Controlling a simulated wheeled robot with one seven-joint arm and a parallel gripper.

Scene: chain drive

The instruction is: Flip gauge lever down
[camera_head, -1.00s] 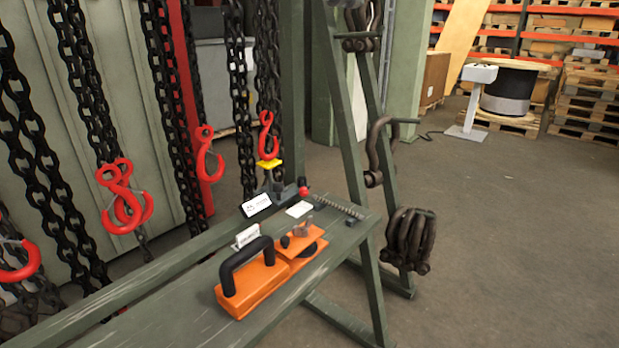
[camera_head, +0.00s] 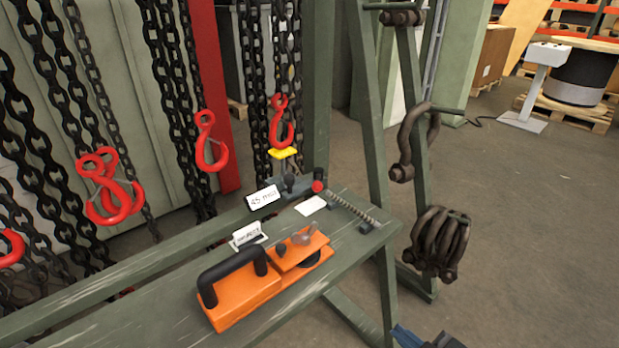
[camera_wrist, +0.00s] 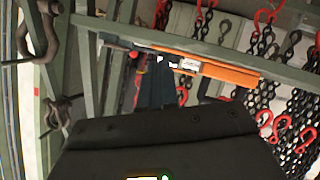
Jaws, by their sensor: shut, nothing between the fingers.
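I cannot tell for sure which part is the gauge lever. In the wrist view the red knob (camera_wrist: 133,54) and the orange device (camera_wrist: 230,72) appear beyond my gripper (camera_wrist: 157,68). My gripper is shut and empty, apart from them. Its fingertips do not show clearly in the head view.
The green bench (camera_head: 345,258) has a threaded rod (camera_head: 352,208) at its far end. Chains with red hooks (camera_head: 211,140) hang behind it. Dark shackles (camera_head: 437,243) hang on the frame at right.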

